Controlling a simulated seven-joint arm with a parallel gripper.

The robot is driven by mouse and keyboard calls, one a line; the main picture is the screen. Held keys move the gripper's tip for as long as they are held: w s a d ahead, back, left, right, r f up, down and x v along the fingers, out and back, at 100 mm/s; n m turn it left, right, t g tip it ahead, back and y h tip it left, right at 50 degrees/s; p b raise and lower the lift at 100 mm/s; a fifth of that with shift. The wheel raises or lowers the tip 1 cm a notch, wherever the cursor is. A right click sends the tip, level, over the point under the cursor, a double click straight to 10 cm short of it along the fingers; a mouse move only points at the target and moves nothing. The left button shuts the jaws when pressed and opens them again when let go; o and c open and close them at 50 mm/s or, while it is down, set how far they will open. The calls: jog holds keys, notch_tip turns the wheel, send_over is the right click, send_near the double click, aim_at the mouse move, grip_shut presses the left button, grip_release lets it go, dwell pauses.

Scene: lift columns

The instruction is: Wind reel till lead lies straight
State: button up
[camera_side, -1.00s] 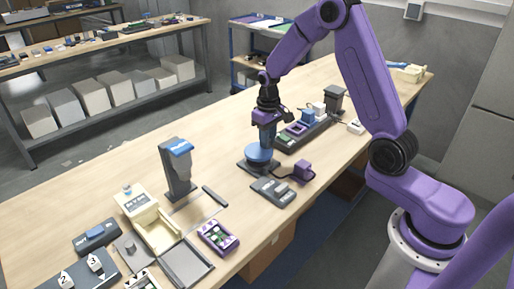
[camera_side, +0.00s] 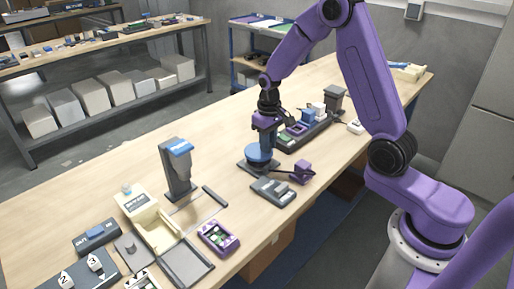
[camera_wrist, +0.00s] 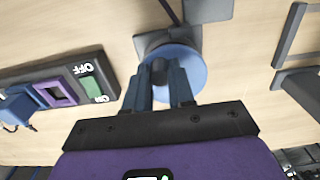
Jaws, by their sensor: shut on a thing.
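The reel is a round blue disc (camera_side: 258,158) on a dark base (camera_side: 243,167) near the middle of the bench. In the wrist view the blue disc (camera_wrist: 195,72) has a dark knob (camera_wrist: 158,68) standing on it. My gripper (camera_side: 265,143) points down over the reel, and its fingers (camera_wrist: 160,85) are shut on the knob from either side. A thin dark lead (camera_side: 283,171) runs from the reel's side to a purple block (camera_side: 302,172) and looks nearly straight. In the wrist view only a short stretch of lead (camera_wrist: 170,10) shows; its end is out of frame.
A grey device (camera_side: 273,191) lies just in front of the reel. A dark ON/OFF panel (camera_wrist: 60,80) with a green switch and purple frame is close beside the gripper. A tall grey stand (camera_side: 178,168) and several trays and devices fill the near left.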

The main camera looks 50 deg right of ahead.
jog(key=o, duration=0.7)
jog(key=shift+r, duration=0.15)
jog(key=shift+r, duration=2.9)
